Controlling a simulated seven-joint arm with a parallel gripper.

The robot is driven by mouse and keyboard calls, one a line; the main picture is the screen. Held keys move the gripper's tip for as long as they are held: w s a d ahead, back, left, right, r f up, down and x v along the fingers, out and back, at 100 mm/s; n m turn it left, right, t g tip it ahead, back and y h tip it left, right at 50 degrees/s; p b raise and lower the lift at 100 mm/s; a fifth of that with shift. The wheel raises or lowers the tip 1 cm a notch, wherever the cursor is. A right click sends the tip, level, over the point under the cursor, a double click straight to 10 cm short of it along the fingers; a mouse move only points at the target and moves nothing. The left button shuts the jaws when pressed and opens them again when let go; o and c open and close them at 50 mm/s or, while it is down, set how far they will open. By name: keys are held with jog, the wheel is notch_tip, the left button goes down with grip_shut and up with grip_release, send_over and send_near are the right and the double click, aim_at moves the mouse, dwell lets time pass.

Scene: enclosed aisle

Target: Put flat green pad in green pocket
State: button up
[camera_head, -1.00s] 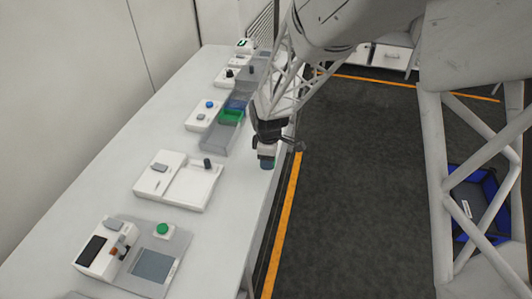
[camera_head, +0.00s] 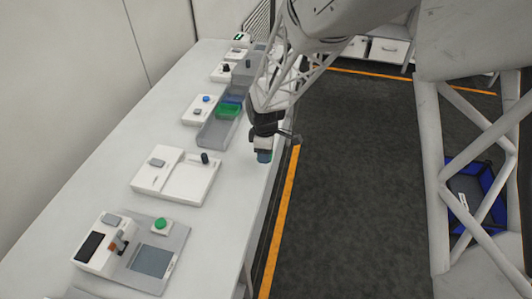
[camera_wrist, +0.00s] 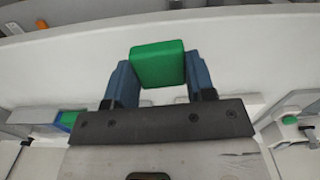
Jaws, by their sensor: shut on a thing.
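The flat green pad (camera_wrist: 158,64) is held between the two blue fingers of my gripper (camera_wrist: 158,80) in the wrist view. In the head view my gripper (camera_head: 264,156) hangs over the right edge of the white bench, and the pad is hidden there. The green pocket (camera_head: 229,111) is a compartment of a grey tray on the bench, farther back and left of my gripper. A blue compartment (camera_head: 235,98) lies just behind it.
The white bench (camera_head: 110,160) carries a white device with a black knob (camera_head: 176,176), a station with a green button (camera_head: 162,225) nearer, and a small device with a blue button (camera_head: 203,106). A blue bin (camera_head: 478,195) is at the right, with open dark floor between.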

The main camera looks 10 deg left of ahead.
jog(key=w+a+r, duration=0.3)
jog(key=w+a, duration=0.7)
jog(key=w, duration=0.1)
jog(key=w+a+r, duration=0.4)
jog(key=w+a, duration=0.7)
jog(key=shift+w+r+m, duration=0.2)
jog(key=shift+w+m, duration=0.15)
jog(key=shift+m, duration=0.05)
jog(key=shift+f, duration=0.15)
jog(key=shift+f, duration=3.8)
jog(key=o, duration=1)
notch_tip(320, 180, up, 8)
jog(key=shift+f, duration=0.15)
